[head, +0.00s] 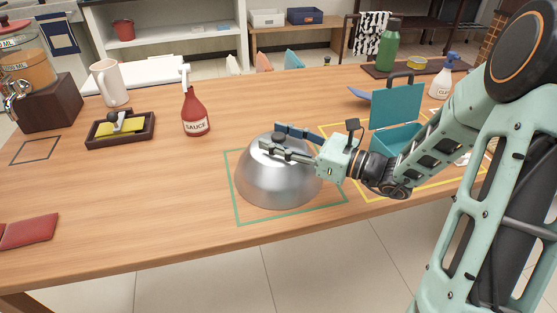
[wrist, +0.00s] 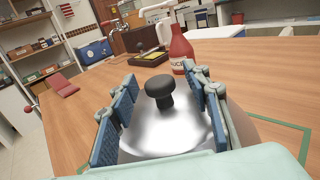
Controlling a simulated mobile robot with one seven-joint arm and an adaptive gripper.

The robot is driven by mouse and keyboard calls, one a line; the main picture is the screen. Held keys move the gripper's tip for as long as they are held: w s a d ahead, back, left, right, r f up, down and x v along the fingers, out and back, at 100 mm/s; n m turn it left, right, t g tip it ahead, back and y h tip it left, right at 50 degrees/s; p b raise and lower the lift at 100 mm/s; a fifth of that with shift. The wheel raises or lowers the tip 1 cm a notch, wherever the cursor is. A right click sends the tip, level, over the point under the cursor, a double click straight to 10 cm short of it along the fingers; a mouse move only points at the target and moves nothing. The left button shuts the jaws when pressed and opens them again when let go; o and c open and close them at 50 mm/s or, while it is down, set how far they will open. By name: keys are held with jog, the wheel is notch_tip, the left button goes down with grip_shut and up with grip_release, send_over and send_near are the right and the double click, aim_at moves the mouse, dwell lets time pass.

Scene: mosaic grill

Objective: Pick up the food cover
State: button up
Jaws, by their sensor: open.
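The food cover (head: 270,184) is a shiny silver dome standing on the wooden table inside a green outlined square. Its black knob shows in the wrist view (wrist: 160,90), with the dome (wrist: 165,132) below it. My gripper (head: 273,142) is at the top of the dome, reaching in from the right. Its two blue-padded fingers (wrist: 160,97) are open, one on each side of the knob, with gaps between. In the head view the fingers partly hide the knob and the top of the dome.
A red sauce bottle (head: 196,113) stands behind and left of the cover. A teal box (head: 397,118) with its lid up is to the right, close to my arm. A dark tray (head: 121,130) with a yellow item and a white mug (head: 109,84) are farther left.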

grip_shut()
dwell(0.6)
